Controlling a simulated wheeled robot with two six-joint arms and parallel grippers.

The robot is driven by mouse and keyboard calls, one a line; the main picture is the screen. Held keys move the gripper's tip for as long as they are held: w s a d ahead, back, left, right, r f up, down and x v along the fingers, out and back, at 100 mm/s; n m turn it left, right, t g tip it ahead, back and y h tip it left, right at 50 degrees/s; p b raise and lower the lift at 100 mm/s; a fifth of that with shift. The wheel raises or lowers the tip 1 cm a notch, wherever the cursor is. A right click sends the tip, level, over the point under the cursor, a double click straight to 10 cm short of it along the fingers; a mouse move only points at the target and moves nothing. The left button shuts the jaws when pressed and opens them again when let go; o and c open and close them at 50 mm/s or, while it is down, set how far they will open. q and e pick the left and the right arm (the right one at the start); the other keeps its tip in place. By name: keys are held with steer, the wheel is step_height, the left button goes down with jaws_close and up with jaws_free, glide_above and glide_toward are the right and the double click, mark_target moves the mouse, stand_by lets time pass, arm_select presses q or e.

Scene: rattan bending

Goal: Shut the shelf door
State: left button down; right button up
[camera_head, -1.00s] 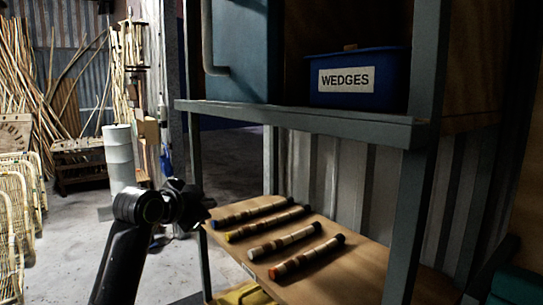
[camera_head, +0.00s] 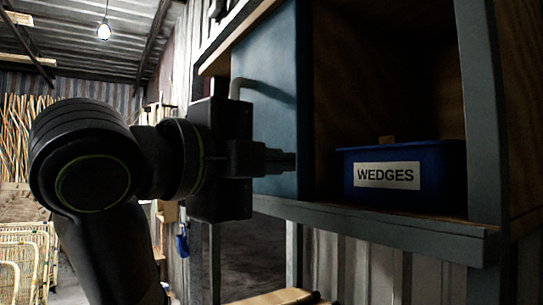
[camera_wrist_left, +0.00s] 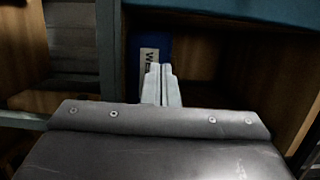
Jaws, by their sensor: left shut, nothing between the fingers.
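The shelf door (camera_head: 277,70) is a teal panel standing open at the left side of the shelf's upper compartment (camera_head: 395,70). Its grey bent handle (camera_head: 240,86) is on the panel's left part, partly hidden by my gripper. My left gripper (camera_head: 284,162) is shut and empty, in front of the door's lower part. Whether it touches the panel I cannot tell. In the left wrist view the shut fingers (camera_wrist_left: 159,72) point toward the compartment, and the teal door (camera_wrist_left: 240,10) shows along the top edge. My right gripper is not in view.
A blue bin (camera_head: 440,190) labelled WEDGES stands inside the open compartment and also shows in the left wrist view (camera_wrist_left: 150,48). The grey shelf edge (camera_head: 400,226) runs below it. A grey post (camera_head: 487,110) stands at right. Rattan frames (camera_head: 25,260) are far left.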

arm_select(q)
steer(key=w+d+p, duration=0.2)
steer(key=w+p, duration=0.3)
steer(key=w, duration=0.4)
steer(key=shift+d, duration=0.2)
steer(key=shift+d, duration=0.2)
